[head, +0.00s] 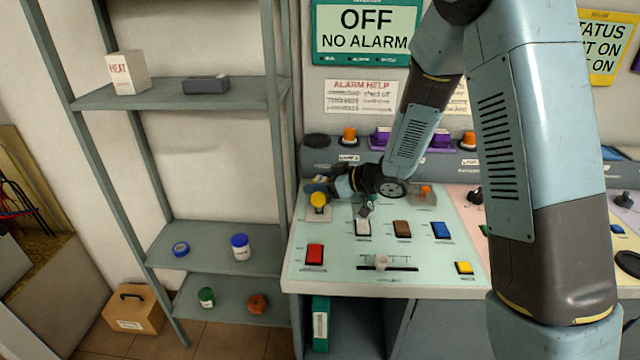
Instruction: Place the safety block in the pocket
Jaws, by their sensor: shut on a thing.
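My gripper (318,188) is at the left rear of the pale green console top, small and partly hidden by my own wrist. It appears shut on a small rounded yellow piece, likely the safety block (318,200). The fingertips are too small to make out. The yellow piece is over a light grey square plate (319,215), which may be the pocket. I cannot tell whether the piece touches the plate or sits in an opening. No other pocket can be clearly made out.
An orange knob (426,189) stands behind. A slider (381,262) and yellow button (464,268) are in front. A grey shelf (180,95) stands left.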

